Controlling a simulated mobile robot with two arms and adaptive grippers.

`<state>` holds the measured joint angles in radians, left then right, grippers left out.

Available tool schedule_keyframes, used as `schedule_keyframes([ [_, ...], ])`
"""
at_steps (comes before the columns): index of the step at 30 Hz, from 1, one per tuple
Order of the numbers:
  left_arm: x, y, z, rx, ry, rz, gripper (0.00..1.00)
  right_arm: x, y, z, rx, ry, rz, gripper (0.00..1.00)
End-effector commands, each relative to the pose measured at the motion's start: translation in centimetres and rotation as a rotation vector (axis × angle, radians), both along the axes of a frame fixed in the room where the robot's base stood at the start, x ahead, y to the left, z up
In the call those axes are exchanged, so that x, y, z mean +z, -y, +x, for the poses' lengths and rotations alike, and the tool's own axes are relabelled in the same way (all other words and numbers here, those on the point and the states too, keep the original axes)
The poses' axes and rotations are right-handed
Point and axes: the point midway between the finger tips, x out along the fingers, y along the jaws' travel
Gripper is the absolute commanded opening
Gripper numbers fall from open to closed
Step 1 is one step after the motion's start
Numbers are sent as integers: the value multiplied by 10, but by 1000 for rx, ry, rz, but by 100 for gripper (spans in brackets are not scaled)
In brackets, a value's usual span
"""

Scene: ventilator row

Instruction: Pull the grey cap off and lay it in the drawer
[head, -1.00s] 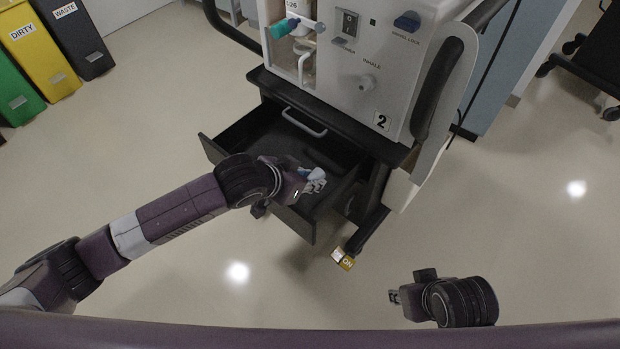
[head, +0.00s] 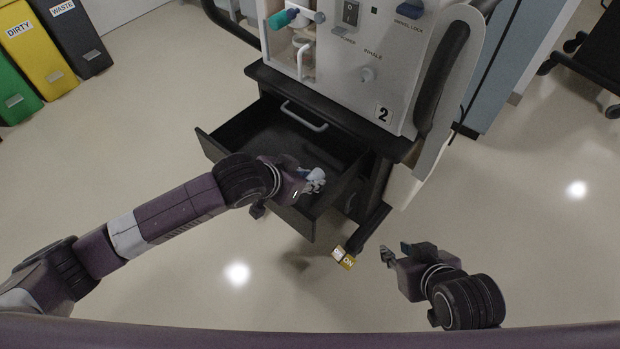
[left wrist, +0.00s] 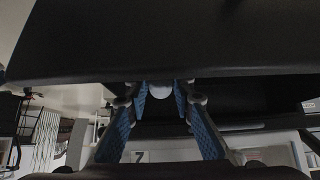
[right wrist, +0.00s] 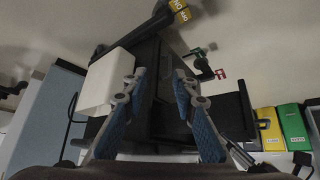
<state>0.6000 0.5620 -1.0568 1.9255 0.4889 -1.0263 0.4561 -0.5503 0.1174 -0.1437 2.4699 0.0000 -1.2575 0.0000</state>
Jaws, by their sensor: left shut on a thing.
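The black drawer (head: 268,140) under the ventilator is pulled open. My left gripper (head: 316,180) is over the front right part of the drawer. In the left wrist view its fingers are shut on a small light grey round piece, the grey cap (left wrist: 160,89). In the head view the fingers mostly hide the cap, and I cannot tell whether it touches the drawer floor. My right gripper (head: 395,252) is open and empty in front of the ventilator, right of the drawer. Its spread fingers also show in the right wrist view (right wrist: 160,78).
Waste bins (head: 40,60) stand far left. The floor in front is clear.

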Motion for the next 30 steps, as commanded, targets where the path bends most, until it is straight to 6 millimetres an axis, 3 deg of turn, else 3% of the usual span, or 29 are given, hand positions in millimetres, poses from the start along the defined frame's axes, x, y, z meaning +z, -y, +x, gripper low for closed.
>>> schedule_keyframes([
  [17, -11, 0, 0, 0, 0, 0, 0, 28, -16, 46, 17, 227, 50, 26],
  [30, -17, 0, 0, 0, 0, 0, 0, 63, -28, 76, 31, 417, 93, 26],
])
